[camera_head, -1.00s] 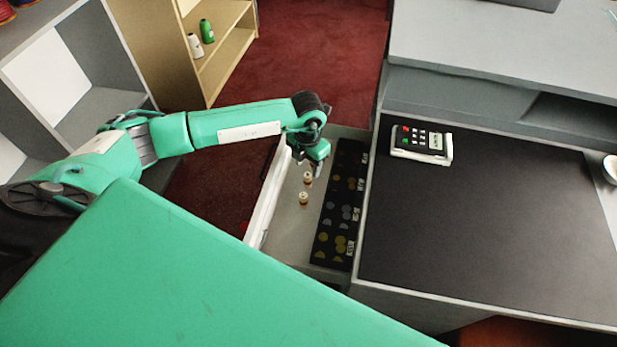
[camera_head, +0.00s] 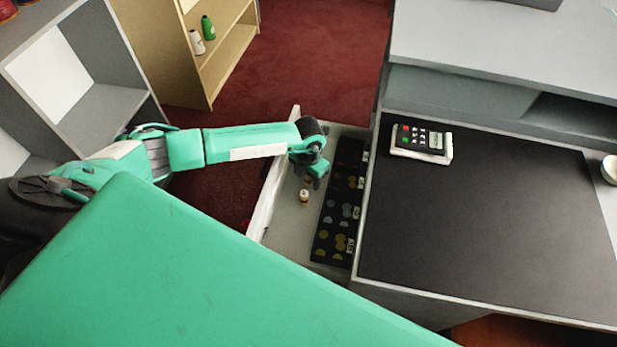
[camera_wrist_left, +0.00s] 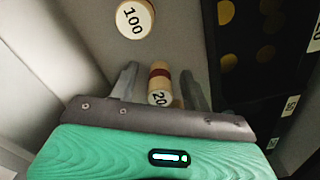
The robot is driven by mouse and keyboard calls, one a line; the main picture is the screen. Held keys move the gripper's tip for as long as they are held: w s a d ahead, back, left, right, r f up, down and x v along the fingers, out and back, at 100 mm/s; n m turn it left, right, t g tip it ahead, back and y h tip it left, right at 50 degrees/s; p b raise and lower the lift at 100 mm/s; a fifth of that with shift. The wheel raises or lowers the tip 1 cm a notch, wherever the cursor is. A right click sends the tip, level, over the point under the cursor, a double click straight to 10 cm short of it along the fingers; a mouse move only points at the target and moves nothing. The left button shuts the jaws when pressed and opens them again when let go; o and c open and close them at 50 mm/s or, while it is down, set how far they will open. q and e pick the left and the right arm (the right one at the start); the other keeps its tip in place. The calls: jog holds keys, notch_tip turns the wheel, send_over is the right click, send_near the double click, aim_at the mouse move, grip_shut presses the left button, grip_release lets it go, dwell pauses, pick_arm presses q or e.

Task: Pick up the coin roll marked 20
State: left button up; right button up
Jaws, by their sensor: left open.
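In the head view my left gripper (camera_head: 310,180) is low over the drawer and covers most of that roll. The coin roll marked 100 (camera_wrist_left: 135,18) stands apart from the fingers; in the head view it is the nearer roll (camera_head: 304,197). My right gripper is not in view.
The open drawer (camera_head: 285,235) has a pale front wall at left. A black coin tray (camera_head: 327,237) with coins and number labels lies at its right. The counter with a black mat (camera_head: 480,220) and a card terminal (camera_head: 421,141) stands right of it.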

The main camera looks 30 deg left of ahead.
pick_arm(q)
jog(key=c, duration=1)
grip_shut()
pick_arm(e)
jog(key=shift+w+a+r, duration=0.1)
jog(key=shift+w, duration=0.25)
pick_arm(q)
jog(key=shift+r, duration=0.1)
